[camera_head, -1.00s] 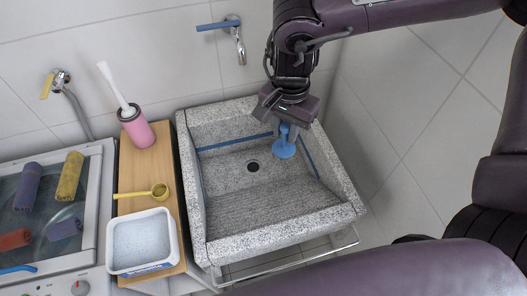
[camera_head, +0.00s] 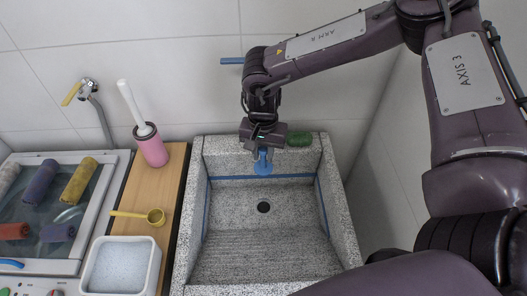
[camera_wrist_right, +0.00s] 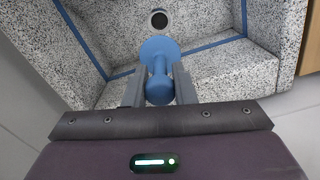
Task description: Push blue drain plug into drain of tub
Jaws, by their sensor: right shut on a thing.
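The blue drain plug (camera_head: 263,164) is in my right gripper (camera_head: 262,150), which is shut on its handle with the disc end pointing down. In the right wrist view, the plug (camera_wrist_right: 158,60) sits between the two fingers (camera_wrist_right: 159,88). The plug is above the back part of the grey speckled stone tub (camera_head: 188,262). The dark round drain (camera_head: 264,207) is open in the tub floor, nearer the front than the plug; in the right wrist view the drain (camera_wrist_right: 159,19) shows just beyond the plug's disc. My left gripper is not in view.
A green object (camera_head: 299,139) lies on the tub's back rim, right beside my right gripper. A blue-handled tap is on the wall behind the gripper.

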